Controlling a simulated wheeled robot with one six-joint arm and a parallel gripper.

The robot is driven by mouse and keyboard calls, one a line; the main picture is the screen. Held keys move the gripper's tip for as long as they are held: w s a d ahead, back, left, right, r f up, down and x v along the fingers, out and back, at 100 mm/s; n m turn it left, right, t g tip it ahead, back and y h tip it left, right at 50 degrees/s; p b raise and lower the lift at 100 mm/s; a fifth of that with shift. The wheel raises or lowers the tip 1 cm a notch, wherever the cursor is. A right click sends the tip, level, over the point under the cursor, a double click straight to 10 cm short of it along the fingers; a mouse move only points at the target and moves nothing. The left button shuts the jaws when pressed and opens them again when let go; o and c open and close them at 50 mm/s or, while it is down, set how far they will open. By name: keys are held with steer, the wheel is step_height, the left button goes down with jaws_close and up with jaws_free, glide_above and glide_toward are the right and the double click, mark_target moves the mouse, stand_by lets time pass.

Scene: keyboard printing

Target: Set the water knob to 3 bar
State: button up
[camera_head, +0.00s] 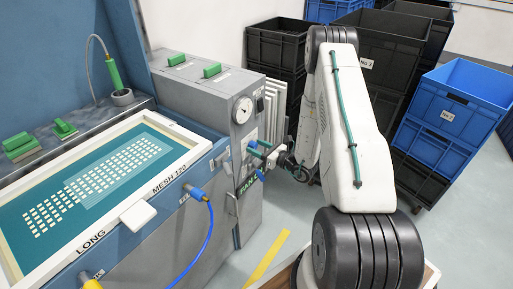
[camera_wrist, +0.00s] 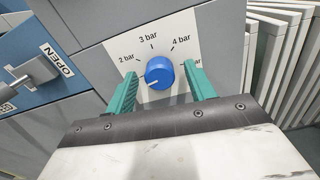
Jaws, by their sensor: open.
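The water knob (camera_wrist: 160,73) is round and blue on a white dial plate (camera_wrist: 121,45) on a grey panel. Its pale pointer mark seems to lie at the lower left of its face, away from the 3 bar mark at the top. The labels 2 bar, 3 bar and 4 bar are readable; a label at the right is partly hidden by a finger. My gripper (camera_wrist: 159,69) is open, with one teal finger on each side of the knob and a visible gap on both sides. In the head view my gripper (camera_head: 266,152) is at the grey cabinet's front.
The grey cabinet (camera_head: 188,92) carries a round gauge (camera_head: 242,110) above the knob area. A metal lever (camera_wrist: 36,72) marked OPEN is left of the dial. A framed screen (camera_head: 100,190) lies at left, a blue hose (camera_head: 206,240) hangs below, and crates (camera_head: 447,115) stand right.

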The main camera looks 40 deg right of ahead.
steer(key=shift+w+a, duration=0.15)
steer(key=shift+w, duration=0.15)
steer(key=c, duration=1)
steer(key=shift+o, duration=0.2)
